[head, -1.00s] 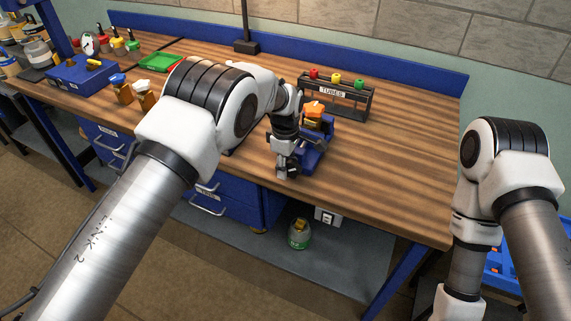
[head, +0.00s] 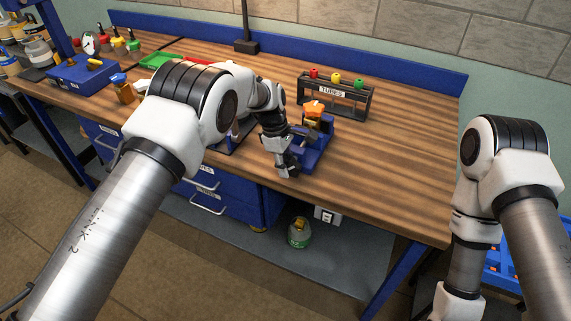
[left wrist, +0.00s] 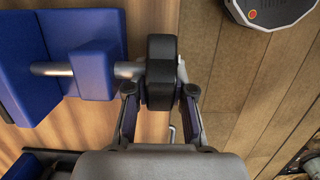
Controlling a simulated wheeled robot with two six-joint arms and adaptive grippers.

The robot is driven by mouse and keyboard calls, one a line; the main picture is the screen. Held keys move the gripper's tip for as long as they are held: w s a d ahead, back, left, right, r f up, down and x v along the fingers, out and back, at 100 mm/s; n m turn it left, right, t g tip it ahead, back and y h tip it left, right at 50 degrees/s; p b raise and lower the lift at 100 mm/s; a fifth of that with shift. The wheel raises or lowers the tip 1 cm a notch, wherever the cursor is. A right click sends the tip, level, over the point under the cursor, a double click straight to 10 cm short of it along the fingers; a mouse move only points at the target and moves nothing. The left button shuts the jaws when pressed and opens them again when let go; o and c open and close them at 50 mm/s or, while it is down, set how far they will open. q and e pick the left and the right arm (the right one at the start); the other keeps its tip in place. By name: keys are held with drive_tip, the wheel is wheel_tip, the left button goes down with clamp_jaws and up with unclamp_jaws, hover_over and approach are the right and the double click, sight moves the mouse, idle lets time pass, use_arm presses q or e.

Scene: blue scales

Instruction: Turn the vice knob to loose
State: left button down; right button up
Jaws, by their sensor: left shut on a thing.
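The blue vice (head: 316,158) stands near the front edge of the workbench, with an orange piece (head: 314,108) at its top. In the left wrist view the vice (left wrist: 98,70) shows blue blocks and a metal screw (left wrist: 52,69) that leads to a black knob (left wrist: 161,62). My left gripper (head: 289,172) is at the front of the vice. In the left wrist view my left gripper (left wrist: 159,95) is shut on the knob, one finger on each side. In the head view the knob is hidden. My right gripper is out of view.
A rack labelled TUBES (head: 334,97) stands behind the vice. A blue box (head: 83,76) and a green tray (head: 160,60) are at the left. The bench top (head: 400,150) right of the vice is clear. A bottle (head: 299,233) stands on the lower shelf.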

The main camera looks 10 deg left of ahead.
use_arm(q)
drive_tip(key=shift+f+g+h+b, duration=0.35)
drive_tip(key=shift+g+h+b, duration=0.05)
drive_tip(key=shift+h, duration=0.8)
drive_tip(key=shift+s+g+h+b, duration=0.1)
drive_tip(key=shift+g+h+b, duration=0.2)
drive_tip(key=shift+h+b, duration=0.55)
drive_tip(key=shift+h, duration=0.25)
drive_tip(key=c, duration=1.3)
unclamp_jaws()
drive_tip(key=shift+d, duration=0.1)
drive_tip(key=v, duration=1.2)
drive_tip(key=shift+d, duration=0.1)
